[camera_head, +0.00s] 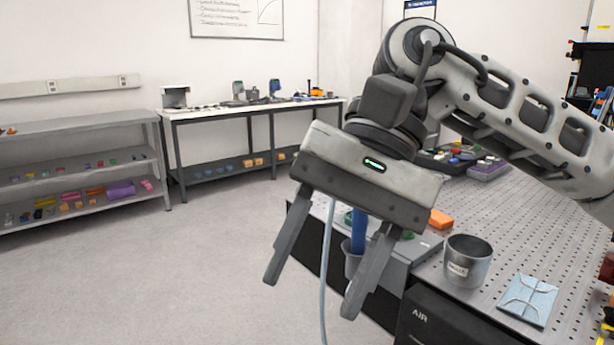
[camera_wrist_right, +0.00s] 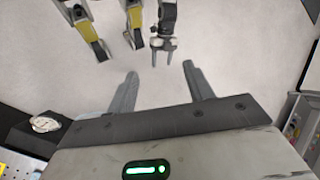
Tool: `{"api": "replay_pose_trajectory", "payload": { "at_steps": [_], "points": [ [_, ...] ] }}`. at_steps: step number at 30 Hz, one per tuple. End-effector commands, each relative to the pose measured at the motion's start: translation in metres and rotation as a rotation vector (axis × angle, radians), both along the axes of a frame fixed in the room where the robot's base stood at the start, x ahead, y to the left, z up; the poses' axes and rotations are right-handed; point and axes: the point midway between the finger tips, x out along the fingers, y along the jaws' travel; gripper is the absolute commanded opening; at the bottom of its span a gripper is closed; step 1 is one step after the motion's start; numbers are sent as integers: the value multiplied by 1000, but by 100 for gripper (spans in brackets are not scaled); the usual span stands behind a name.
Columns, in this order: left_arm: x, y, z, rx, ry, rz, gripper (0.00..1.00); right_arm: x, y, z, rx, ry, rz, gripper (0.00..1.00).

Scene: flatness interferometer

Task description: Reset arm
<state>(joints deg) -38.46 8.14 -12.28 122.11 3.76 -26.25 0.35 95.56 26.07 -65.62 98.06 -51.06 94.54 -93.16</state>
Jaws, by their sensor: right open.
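My right gripper (camera_head: 311,298) hangs in the middle of the head view, its two fingers wide apart and pointing down. Nothing is between the fingertips. It is in front of the near left edge of the perforated optical table (camera_head: 560,215), nearer the camera. The right arm comes in from the right over that table and bends down at the wrist. In the right wrist view the open fingers (camera_wrist_right: 160,76) show against pale floor. A small two-pronged grey shape at the top of that view may be my left gripper (camera_wrist_right: 162,45); its opening is unclear. The head view shows no left gripper.
On the table stand a metal cup (camera_head: 467,264), a pale blue packet (camera_head: 528,299) and an orange block (camera_head: 441,219). A grey holder with a blue item (camera_head: 358,232) is partly behind the fingers. A shelf (camera_head: 85,130) and bench (camera_head: 235,108) stand behind. Floor at left is clear.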

Motion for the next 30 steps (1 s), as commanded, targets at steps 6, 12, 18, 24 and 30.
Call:
{"api": "replay_pose_trajectory", "payload": {
  "at_steps": [6, 12, 18, 24, 30],
  "points": [
    [-3, 0, -2, 0, 7, 0, 59, -32, 54, -9, 265, 546, -174, 52],
    [-4, 0, -3, 0, 10, -1, 59, -22, 75, 13, 457, 1288, -413, 52],
    [-4, -1, -3, -1, 11, -1, 59, 39, 52, -2, 525, 2115, -622, 52],
    [-4, -1, -3, -1, 11, -1, 59, 100, -1, -95, 510, 2997, -733, 52],
    [-4, -1, -3, -1, 12, -1, 59, 97, -59, -236, -292, -2324, 391, 52]
  ]
}}
